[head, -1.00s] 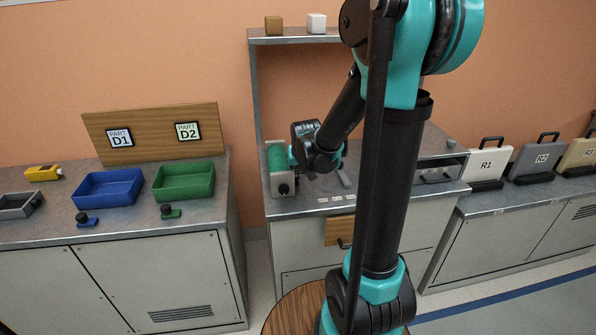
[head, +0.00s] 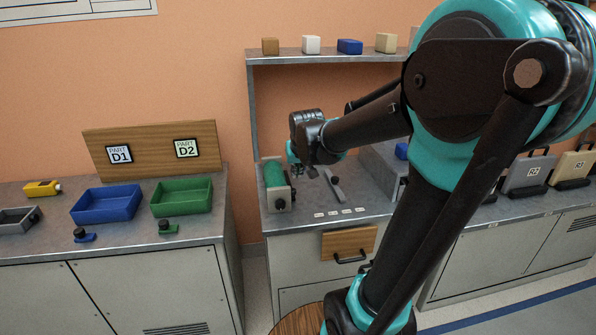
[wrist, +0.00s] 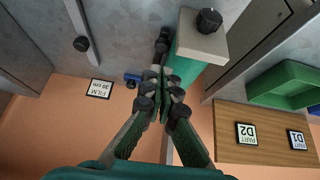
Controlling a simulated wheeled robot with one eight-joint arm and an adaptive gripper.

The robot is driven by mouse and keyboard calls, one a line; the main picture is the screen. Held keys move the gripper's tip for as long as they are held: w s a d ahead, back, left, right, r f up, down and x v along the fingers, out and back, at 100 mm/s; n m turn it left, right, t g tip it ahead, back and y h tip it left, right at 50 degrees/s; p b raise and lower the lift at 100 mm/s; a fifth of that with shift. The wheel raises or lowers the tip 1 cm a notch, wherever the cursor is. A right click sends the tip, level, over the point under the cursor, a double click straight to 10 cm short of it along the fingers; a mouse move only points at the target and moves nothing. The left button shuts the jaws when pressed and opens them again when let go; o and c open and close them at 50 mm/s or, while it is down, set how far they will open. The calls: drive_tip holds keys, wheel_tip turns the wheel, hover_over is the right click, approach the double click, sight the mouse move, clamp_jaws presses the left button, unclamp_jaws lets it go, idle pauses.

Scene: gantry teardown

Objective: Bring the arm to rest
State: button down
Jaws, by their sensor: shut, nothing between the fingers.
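My gripper (wrist: 163,92) is shut and empty in the wrist view, its dark green fingers meeting at the tips. In the head view the end of my arm hangs over the middle bench (head: 370,200), just right of and above a green roller in a grey holder with a black knob (head: 275,186). The same holder (wrist: 203,38) shows beside my fingertips in the wrist view; I cannot tell whether they touch. In the head view the fingers are mostly hidden by the wrist, and my arm covers much of the right side.
A shelf (head: 290,56) with several small blocks stands above the bench. Blue (head: 107,203) and green (head: 182,197) bins sit on the left bench before the D1/D2 board (head: 150,150). A grey bar (head: 335,186) lies right of the holder. Panels stand on the right bench.

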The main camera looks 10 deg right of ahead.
drive_tip(key=s+d+f+g, duration=0.1)
drive_tip(key=s+d+f, duration=0.1)
drive_tip(key=s+f, duration=0.5)
drive_tip(key=s+d+f+g, duration=0.1)
drive_tip(key=s+f, duration=0.5)
drive_tip(key=s, duration=0.8)
drive_tip(key=shift+d+f, duration=0.35)
drive_tip(key=shift+d, duration=0.05)
drive_tip(key=c, duration=2.3)
unclamp_jaws()
drive_tip(key=shift+w, duration=0.1)
